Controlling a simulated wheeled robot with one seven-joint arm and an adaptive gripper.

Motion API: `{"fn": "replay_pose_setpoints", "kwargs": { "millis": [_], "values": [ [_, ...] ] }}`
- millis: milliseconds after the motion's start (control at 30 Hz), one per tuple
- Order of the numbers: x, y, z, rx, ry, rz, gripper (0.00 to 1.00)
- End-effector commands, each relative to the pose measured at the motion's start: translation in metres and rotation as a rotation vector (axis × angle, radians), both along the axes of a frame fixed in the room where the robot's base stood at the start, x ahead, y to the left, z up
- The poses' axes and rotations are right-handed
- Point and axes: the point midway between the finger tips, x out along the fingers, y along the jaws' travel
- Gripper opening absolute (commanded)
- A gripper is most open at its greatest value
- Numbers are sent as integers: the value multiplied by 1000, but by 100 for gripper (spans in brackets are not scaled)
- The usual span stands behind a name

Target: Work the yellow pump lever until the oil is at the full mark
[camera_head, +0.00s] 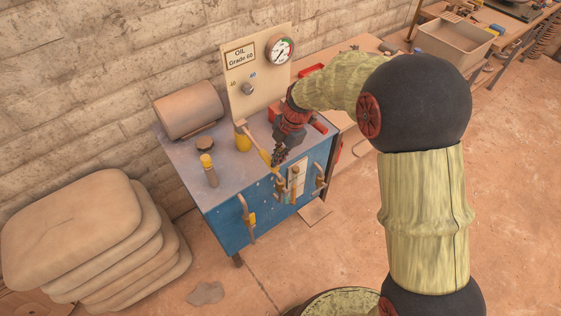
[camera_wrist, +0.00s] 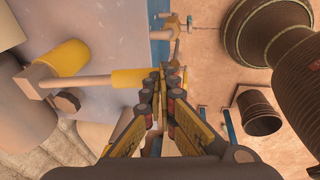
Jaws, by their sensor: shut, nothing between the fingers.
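The yellow pump lever (camera_head: 255,145) stands on the grey top of the blue press cabinet (camera_head: 252,215). It slopes down to the right toward the front edge. In the wrist view its pale rod ends in a yellow grip (camera_wrist: 130,78), just left of my fingertips. My gripper (camera_head: 280,158) is shut and empty beside the grip end; it shows in the wrist view (camera_wrist: 165,82) with its fingers together. I cannot tell whether they touch the grip. A pale upright gauge plate (camera_head: 298,178) is on the cabinet front, partly hidden by pipework; its oil level is too small to read.
A board marked "OIL Grade 60" (camera_head: 240,66) carries a round dial (camera_head: 280,51) and a knob (camera_head: 248,89). A horizontal tank (camera_head: 189,110) and a yellow-capped post (camera_head: 209,172) stand on the cabinet. Valve pipes (camera_head: 246,217) project from its front. Sacks (camera_head: 80,225) lie at left.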

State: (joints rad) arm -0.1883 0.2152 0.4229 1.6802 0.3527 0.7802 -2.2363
Motion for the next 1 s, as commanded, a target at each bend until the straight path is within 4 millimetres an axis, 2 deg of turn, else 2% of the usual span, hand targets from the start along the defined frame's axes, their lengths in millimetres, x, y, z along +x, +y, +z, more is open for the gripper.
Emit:
{"fn": "replay_pose_setpoints", "kwargs": {
  "millis": [33,200,433,633,1000],
  "values": [
    [1,2,16,0,-6,0,0],
    [-5,-13,50,2,-7,-3,0],
    [-12,-27,87,1,-9,-2,0],
    [-14,-32,100,2,-7,-1,0],
    [-14,-32,101,2,-7,-1,0]
  ]
}}
